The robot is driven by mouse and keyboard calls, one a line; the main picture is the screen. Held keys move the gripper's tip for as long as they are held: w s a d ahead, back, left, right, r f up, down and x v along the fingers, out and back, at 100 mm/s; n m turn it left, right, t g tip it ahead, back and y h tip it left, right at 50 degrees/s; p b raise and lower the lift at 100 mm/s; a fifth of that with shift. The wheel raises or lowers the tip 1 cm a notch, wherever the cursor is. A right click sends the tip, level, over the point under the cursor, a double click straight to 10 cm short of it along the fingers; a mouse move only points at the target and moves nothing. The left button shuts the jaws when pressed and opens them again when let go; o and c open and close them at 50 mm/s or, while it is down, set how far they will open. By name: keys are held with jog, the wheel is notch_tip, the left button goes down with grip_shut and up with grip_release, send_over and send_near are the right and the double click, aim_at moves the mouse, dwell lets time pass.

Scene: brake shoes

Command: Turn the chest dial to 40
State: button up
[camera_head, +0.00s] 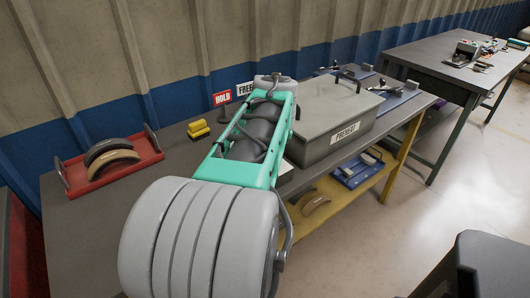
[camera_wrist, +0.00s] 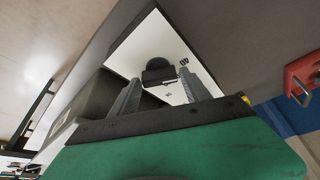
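The grey chest (camera_head: 335,125) with a "PREHEAT" label sits on the workbench, its lid closed with a handle on top. In the wrist view the black chest dial (camera_wrist: 158,68) stands on a white panel (camera_wrist: 140,43). A "40" mark shows to the right of the dial, and a smaller mark, too small to read, lies below it. I cannot tell the dial's setting. My gripper (camera_wrist: 161,76) is open, its grey fingers on either side of the dial's bar, with visible gaps. In the head view my arm hides the dial and gripper.
A red tray (camera_head: 82,186) with two brake shoes stands at the left of the bench (camera_head: 75,240). Yellow blocks (camera_head: 198,129) and "HOLD" (camera_head: 222,98) and "FREE" signs are behind my arm. A lower shelf holds a blue tray (camera_head: 357,169). A second table is at the back right.

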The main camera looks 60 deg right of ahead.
jog(key=shift+o, duration=1.2)
jog(key=p+v, duration=0.1)
jog(key=v, duration=0.7)
